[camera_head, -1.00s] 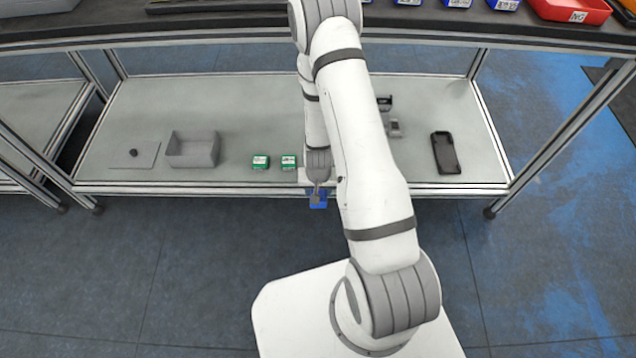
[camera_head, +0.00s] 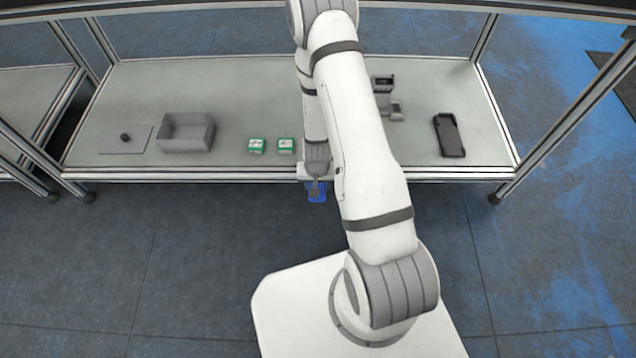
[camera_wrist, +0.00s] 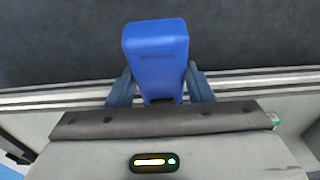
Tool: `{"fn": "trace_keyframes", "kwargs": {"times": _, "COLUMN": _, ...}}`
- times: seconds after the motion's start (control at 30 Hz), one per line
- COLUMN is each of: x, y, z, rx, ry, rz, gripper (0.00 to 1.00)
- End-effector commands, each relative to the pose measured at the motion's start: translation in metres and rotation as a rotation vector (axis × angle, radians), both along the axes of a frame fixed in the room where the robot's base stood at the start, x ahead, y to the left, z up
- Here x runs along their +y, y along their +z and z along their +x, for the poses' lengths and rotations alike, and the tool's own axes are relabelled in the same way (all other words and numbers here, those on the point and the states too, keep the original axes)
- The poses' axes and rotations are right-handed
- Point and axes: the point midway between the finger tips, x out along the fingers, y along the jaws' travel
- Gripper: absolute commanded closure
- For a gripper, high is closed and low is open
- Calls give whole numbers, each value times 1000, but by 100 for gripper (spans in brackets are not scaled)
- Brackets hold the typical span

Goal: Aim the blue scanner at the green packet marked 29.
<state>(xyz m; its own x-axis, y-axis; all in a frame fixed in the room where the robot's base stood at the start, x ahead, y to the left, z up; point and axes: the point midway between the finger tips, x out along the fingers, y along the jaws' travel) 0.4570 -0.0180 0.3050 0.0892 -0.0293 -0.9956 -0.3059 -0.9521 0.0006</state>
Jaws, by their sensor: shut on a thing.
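The blue scanner (camera_wrist: 156,55) is held between the two fingers of my gripper (camera_wrist: 160,88) in the wrist view, its blue end pointing away from the wrist. In the head view the scanner (camera_head: 317,195) and my gripper (camera_head: 316,184) are just in front of the shelf's front edge. Two green and white packets, a left one (camera_head: 257,146) and a right one (camera_head: 286,146), lie on the shelf left of my arm. Their numbers are too small to read. A green sliver (camera_wrist: 275,119) shows at the right in the wrist view, mostly hidden by my gripper body.
The grey shelf (camera_head: 235,85) also bears a grey open box (camera_head: 186,133), a flat plate with a dark knob (camera_head: 125,138), a grey device (camera_head: 385,95) and a black tray-like holder (camera_head: 449,135). Metal posts stand at its corners. The floor in front is clear.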

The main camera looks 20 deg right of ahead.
Motion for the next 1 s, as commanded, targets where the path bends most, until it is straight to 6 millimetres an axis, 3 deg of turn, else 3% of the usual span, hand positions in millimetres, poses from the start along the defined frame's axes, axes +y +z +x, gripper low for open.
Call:
{"fn": "trace_keyframes", "kwargs": {"times": 0.27, "x": 0, "y": 11, "z": 0, "rx": -1, "ry": -1, "rz": 0, "gripper": 83}}
{"fn": "trace_keyframes", "kwargs": {"times": 0.8, "x": -1, "y": 113, "z": 0, "rx": -1, "ry": -1, "rz": 0, "gripper": 83}}
{"fn": "trace_keyframes", "kwargs": {"times": 1.0, "x": -1, "y": 122, "z": 0, "rx": 0, "ry": -3, "rz": 0, "gripper": 83}}
